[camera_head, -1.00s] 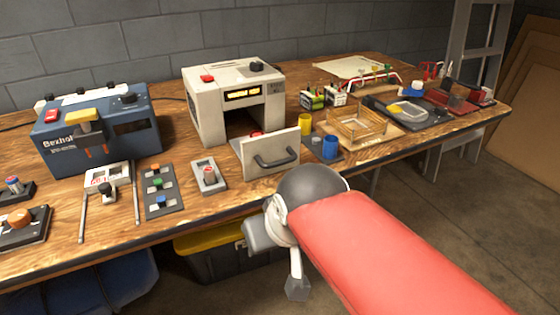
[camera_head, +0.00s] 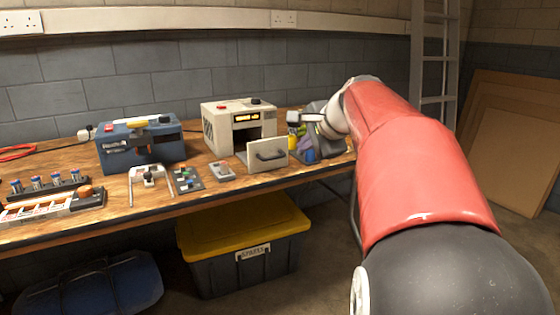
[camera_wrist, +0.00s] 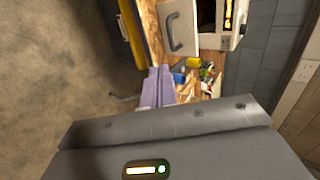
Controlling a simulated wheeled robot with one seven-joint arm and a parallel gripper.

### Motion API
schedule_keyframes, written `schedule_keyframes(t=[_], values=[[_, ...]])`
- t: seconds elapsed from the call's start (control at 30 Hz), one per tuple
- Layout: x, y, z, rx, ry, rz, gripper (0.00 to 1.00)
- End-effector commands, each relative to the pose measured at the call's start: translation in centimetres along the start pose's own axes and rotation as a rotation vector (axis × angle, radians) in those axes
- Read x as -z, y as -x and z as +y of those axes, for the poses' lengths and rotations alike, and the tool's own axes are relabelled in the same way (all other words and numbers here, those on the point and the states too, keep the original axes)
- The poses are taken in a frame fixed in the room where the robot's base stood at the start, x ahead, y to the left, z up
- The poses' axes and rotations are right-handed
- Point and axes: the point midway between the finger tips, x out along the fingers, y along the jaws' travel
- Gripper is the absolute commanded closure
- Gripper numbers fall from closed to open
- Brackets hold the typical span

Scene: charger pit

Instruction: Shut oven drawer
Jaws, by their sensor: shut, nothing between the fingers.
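The oven (camera_head: 240,118) is a beige box with a lit yellow display, standing at the back of the bench. Its drawer (camera_head: 267,154) is pulled out toward the front, with a flat beige front and a dark bar handle. The drawer front also shows at the top of the wrist view (camera_wrist: 182,12), with its handle (camera_wrist: 173,42). My gripper (camera_wrist: 157,73) is shut and empty, its lavender fingers together, apart from the drawer front.
A blue device (camera_head: 140,145) stands left of the oven. Small switch panels (camera_head: 186,180) lie in front of them. A blue cup (camera_wrist: 180,78) and small items are near my gripper. A yellow-lidded bin (camera_head: 243,240) stands under the bench.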

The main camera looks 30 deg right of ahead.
Motion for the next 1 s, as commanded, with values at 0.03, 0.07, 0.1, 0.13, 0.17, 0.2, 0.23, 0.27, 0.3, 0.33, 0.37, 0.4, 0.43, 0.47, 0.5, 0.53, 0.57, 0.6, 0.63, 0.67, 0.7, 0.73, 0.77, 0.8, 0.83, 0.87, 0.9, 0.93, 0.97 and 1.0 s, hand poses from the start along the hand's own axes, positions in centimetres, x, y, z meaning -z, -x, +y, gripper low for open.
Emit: schedule_keyframes(t=[0.03,0.07,0.1,0.13,0.17,0.2,0.23,0.27,0.3,0.33,0.37,0.4,0.43,0.47,0.5,0.53,0.57,0.6,0.63,0.67,0.7,0.73,0.77,0.8,0.83,0.87,0.9,0.93,0.97,1.0], values=[[-0.1,-0.7,0.1,-0.003,0.000,-0.002,1.00],[-0.1,-1.1,0.1,-0.003,0.001,-0.003,1.00],[-0.1,-1.8,0.1,-0.004,0.002,-0.004,1.00],[-0.1,-2.3,0.1,-0.005,0.003,-0.003,1.00],[-0.1,-3.0,0.1,-0.006,0.003,-0.004,1.00],[-0.1,-3.8,0.2,-0.006,0.004,-0.004,1.00],[-0.1,-4.5,0.2,-0.006,0.004,-0.004,1.00],[-0.2,-5.2,0.2,-0.007,0.005,-0.005,1.00],[-0.2,-6.0,0.1,-0.006,0.005,-0.004,1.00],[-0.2,-6.7,0.2,-0.006,0.005,-0.004,1.00],[-0.2,-7.3,0.2,-0.006,0.005,-0.004,1.00],[-0.2,-8.2,0.2,-0.005,0.005,-0.004,1.00],[-0.2,-8.8,0.2,-0.006,0.005,-0.004,1.00],[-0.2,-9.3,0.1,-0.004,0.005,-0.003,1.00],[-0.2,-10.0,0.0,-0.004,0.005,-0.004,1.00],[-0.2,-10.4,-0.4,-0.004,0.007,-0.003,1.00],[-0.2,-10.8,-0.7,-0.003,0.007,-0.003,1.00],[-0.2,-11.3,-0.9,-0.004,0.006,-0.002,1.00],[-0.2,-11.6,-1.1,-0.003,0.006,-0.002,1.00],[-0.2,-11.9,-1.2,-0.003,0.006,-0.002,1.00],[-0.2,-12.2,-1.4,-0.004,0.006,-0.003,1.00],[-0.2,-12.4,-1.4,-0.004,0.007,-0.003,1.00],[-0.2,-12.6,-1.6,-0.003,0.007,-0.003,1.00],[-0.2,-12.8,-1.7,-0.002,0.007,-0.002,1.00],[-0.2,-12.9,-1.7,-0.002,0.007,-0.002,1.00],[-0.2,-12.9,-1.7,-0.002,0.007,-0.002,1.00],[-0.2,-13.0,-1.7,-0.002,0.007,-0.002,1.00],[-0.2,-13.0,-1.7,-0.002,0.007,-0.002,1.00],[-0.2,-13.0,-1.7,-0.002,0.007,-0.002,1.00],[-0.2,-13.0,-1.7,-0.002,0.007,-0.002,1.00]])
